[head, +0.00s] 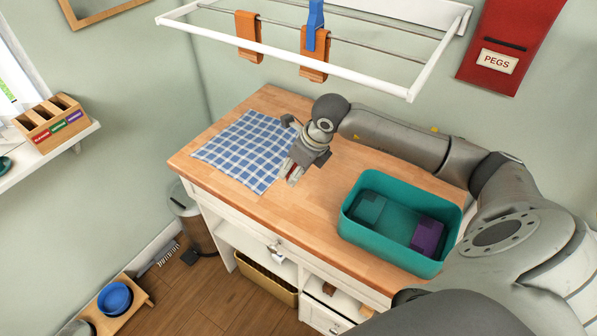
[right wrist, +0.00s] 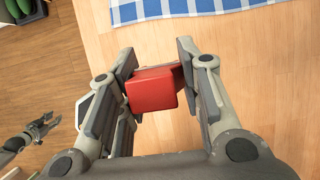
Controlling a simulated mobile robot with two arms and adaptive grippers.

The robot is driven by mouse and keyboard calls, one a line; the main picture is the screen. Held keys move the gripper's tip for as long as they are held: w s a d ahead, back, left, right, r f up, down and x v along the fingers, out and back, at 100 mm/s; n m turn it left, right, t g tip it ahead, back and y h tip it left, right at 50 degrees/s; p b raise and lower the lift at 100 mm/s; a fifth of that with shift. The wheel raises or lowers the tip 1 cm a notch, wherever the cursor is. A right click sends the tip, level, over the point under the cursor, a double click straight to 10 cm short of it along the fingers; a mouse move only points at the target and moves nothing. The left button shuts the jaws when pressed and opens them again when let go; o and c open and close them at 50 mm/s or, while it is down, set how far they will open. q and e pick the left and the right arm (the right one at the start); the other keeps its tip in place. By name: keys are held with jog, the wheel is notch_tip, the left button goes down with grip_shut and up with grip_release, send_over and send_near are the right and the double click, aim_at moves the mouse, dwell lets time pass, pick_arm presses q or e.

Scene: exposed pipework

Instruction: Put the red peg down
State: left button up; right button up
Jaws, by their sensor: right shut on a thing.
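My right gripper (head: 292,178) is over the wooden counter (head: 325,185), just right of the checked cloth. A bit of red shows at its fingers. In the right wrist view its two fingers (right wrist: 155,88) are shut on the red peg (right wrist: 153,90), a small block held between the pads. I cannot tell whether the peg touches the counter. My left gripper (right wrist: 42,128) shows small at the left of the right wrist view, away from the peg. I cannot tell whether it is open. It is not in the head view.
A blue checked cloth (head: 245,150) lies on the counter's left. A teal bin (head: 380,245) with a purple block (head: 427,236) stands at the right. Bare counter lies between them.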

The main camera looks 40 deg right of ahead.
jog(key=shift+w+d+f, duration=0.15)
jog(key=shift+d+f, duration=0.05)
jog(key=shift+f, duration=0.1)
jog(key=shift+d+f, duration=0.1)
jog(key=shift+f, duration=0.1)
jog(key=f+p, duration=0.2)
jog(key=f, duration=0.1)
jog(key=shift+w+d, duration=0.1)
jog(key=shift+d, duration=0.2)
jog(key=shift+f, duration=0.3)
pick_arm(q)
jog(key=shift+s+a+r, duration=0.15)
jog(key=shift+a+r, duration=0.2)
jog(key=shift+r, duration=0.3)
jog(key=shift+s+a+r, duration=0.15)
jog(key=shift+a+r, duration=0.2)
jog(key=shift+r, duration=0.25)
pick_arm(e)
jog(key=shift+f, duration=0.1)
